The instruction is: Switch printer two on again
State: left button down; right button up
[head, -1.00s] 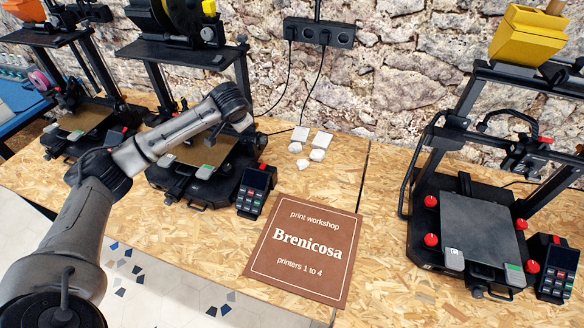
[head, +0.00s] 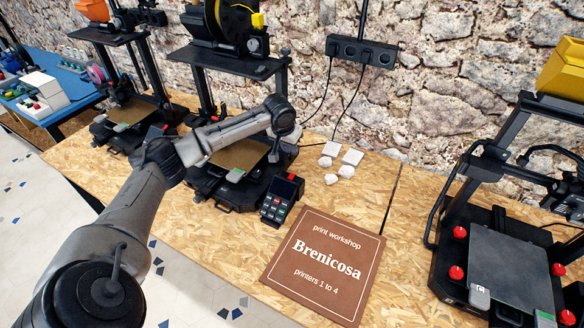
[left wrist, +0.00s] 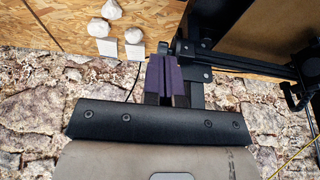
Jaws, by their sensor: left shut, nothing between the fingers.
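A black printer (head: 215,190) stands in the middle left of the head view, partly covered by my left arm. Its keypad panel (head: 282,197) with a small screen and a red knob stands at its right front. No printer number is readable. In the head view my left gripper is hidden behind my wrist, beside this printer's right upright. In the left wrist view my left gripper (left wrist: 168,80) is shut and empty, its dark purple fingers together. A black printer frame and bed show close beyond it. My right gripper is not in view.
A brown sign (head: 322,262) lies on the wooden bench. White cards and crumpled white lumps (head: 330,177) lie behind it. A socket strip (head: 362,50) with cables hangs on the stone wall. Another printer (head: 510,265) stands at right, one more (head: 125,120) at far left.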

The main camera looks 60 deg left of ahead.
pick_arm(q)
jog(key=b, duration=0.3)
send_near(292, 175)
jog(key=w+f, duration=0.1)
jog(key=a+f, duration=0.1)
jog(key=f, duration=0.1)
jog(key=w+f, duration=0.1)
jog(key=f, duration=0.1)
jog(key=shift+w+a, duration=0.15)
jog(key=shift+w, duration=0.2)
jog(key=shift+f, duration=0.75)
